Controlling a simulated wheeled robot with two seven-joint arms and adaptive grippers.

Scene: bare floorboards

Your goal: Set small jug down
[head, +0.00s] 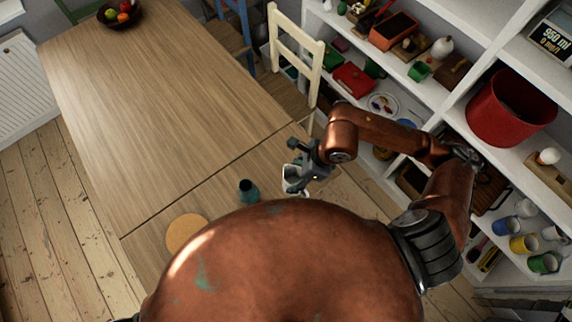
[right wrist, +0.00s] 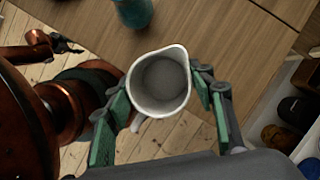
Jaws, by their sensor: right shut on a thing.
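A small white jug (right wrist: 160,82) shows from above in the right wrist view, its inside empty and grey. My right gripper (right wrist: 165,100) is shut on it, with green finger pads on both sides of its body. In the head view the jug (head: 292,178) hangs at the right gripper (head: 298,172), near the table's right edge. The wooden table (head: 150,90) shows beside it. I cannot tell the exact gap between jug and table. My left gripper is not clearly seen in the head view.
A teal vase (head: 249,190) and a round cork-coloured mat (head: 186,233) are on the table near my body. A fruit bowl (head: 119,13) is at the far end. A cream chair (head: 296,50) and crowded white shelves (head: 460,110) stand right. The table's middle is clear.

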